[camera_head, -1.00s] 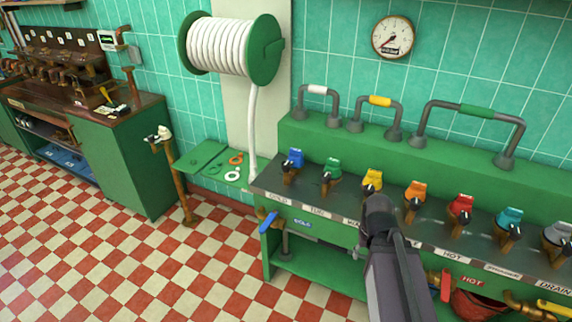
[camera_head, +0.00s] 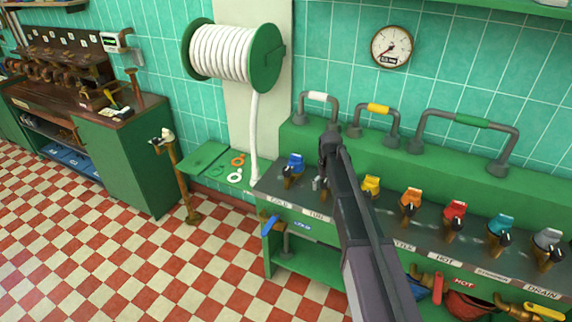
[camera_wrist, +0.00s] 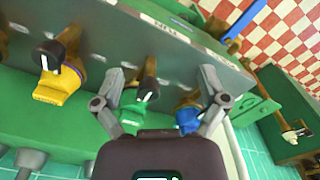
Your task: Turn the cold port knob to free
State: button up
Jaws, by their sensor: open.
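The blue knob (camera_head: 293,162) stands at the left end of a row on the grey panel (camera_head: 343,213), above a label that seems to read COLD. It also shows in the wrist view (camera_wrist: 188,120). My gripper (camera_head: 329,145) is above the panel, just right of the blue knob, and mostly hides the green knob. In the wrist view my gripper (camera_wrist: 160,75) is open, with the green knob (camera_wrist: 138,107) and blue knob both between its fingers. The blue knob is nearer the right finger. Nothing is held.
Yellow (camera_head: 370,186), orange (camera_head: 411,200), red (camera_head: 454,213) and further knobs continue to the right. Grey pipe handles (camera_head: 318,97) stand behind the row. A blue lever (camera_head: 270,225) and a COLD tag (camera_head: 302,225) are below the panel. The tiled floor (camera_head: 150,270) is clear.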

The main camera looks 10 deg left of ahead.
notch_tip(320, 180, up, 6)
jog(key=n+p, duration=0.2)
jog(key=p, duration=0.3)
send_over(287, 169)
jog(key=shift+f, duration=0.15)
jog(key=shift+f, duration=0.1)
notch_tip(287, 169, down, 14)
jog(key=b, duration=1.4)
jog(key=shift+r, duration=0.2)
jog(key=c, duration=1.1)
